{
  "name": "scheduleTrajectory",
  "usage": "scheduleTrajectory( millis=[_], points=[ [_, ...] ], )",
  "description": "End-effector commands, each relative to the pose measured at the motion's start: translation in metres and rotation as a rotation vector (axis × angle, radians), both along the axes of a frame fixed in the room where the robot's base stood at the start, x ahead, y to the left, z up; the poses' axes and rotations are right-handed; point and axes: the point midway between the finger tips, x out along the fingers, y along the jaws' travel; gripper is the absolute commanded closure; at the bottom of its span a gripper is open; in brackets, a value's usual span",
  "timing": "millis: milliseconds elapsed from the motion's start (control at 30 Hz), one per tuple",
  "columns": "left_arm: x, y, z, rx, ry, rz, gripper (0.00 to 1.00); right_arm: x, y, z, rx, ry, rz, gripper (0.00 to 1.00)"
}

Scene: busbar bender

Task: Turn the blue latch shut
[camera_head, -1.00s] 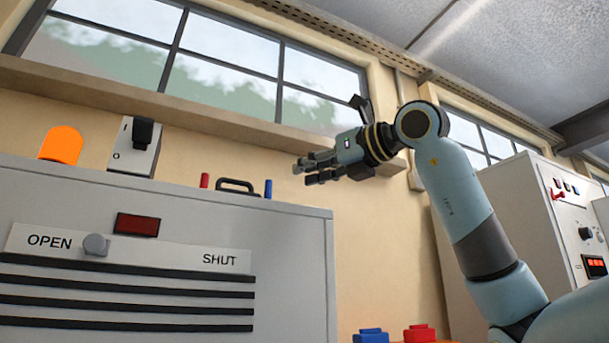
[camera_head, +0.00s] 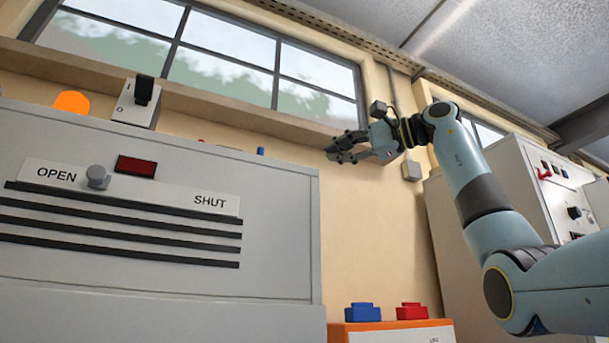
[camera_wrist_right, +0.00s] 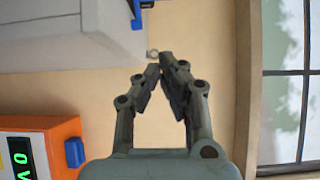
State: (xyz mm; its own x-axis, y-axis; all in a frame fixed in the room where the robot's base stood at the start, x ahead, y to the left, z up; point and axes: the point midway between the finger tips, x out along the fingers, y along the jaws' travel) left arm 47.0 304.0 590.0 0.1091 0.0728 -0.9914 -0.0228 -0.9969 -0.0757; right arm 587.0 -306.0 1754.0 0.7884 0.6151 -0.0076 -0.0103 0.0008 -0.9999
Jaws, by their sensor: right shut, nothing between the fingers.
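A blue post tip (camera_head: 260,151) shows over the top edge of the grey cabinet (camera_head: 285,230); the rest of it is hidden. A blue part (camera_wrist_right: 137,12) shows at the cabinet's edge in the right wrist view. I cannot tell which blue part is the latch. A grey knob (camera_head: 98,177) sits near OPEN on the OPEN–SHUT plate (camera_head: 150,193). My right gripper (camera_head: 333,150) is shut and empty, in the air right of the cabinet and clear of it. Its converged fingers show in the wrist view (camera_wrist_right: 166,62). My left gripper is out of view.
An orange-topped box (camera_head: 385,329) carries a blue block (camera_head: 362,312) and a red block (camera_head: 411,311). A switch box (camera_head: 137,102) and an orange lamp (camera_head: 71,102) stand on the cabinet. Another cabinet (camera_head: 480,190) stands right. A window ledge runs behind the gripper.

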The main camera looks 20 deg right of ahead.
Motion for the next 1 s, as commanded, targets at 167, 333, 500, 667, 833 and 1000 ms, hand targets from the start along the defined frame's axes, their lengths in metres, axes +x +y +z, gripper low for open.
scheduleTrajectory(
  millis=[167, 333, 500, 667, 833, 1000],
  points=[
    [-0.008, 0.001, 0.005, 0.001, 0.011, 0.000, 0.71, 0.007, 0.009, 0.007, 0.001, -0.011, 0.002, 1.00],
    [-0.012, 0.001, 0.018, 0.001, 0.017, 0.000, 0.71, 0.031, 0.029, 0.008, 0.001, -0.008, 0.003, 1.00],
    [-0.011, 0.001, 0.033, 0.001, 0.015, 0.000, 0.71, 0.061, 0.052, 0.008, 0.001, -0.007, 0.003, 1.00],
    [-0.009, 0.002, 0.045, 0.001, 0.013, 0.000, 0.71, 0.078, 0.074, 0.008, -0.001, -0.011, 0.001, 1.00],
    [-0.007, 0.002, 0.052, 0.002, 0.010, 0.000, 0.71, 0.079, 0.094, 0.006, 0.000, -0.010, 0.000, 1.00],
    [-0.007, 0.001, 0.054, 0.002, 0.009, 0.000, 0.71, 0.080, 0.101, 0.005, 0.000, -0.010, -0.003, 1.00]
  ],
)
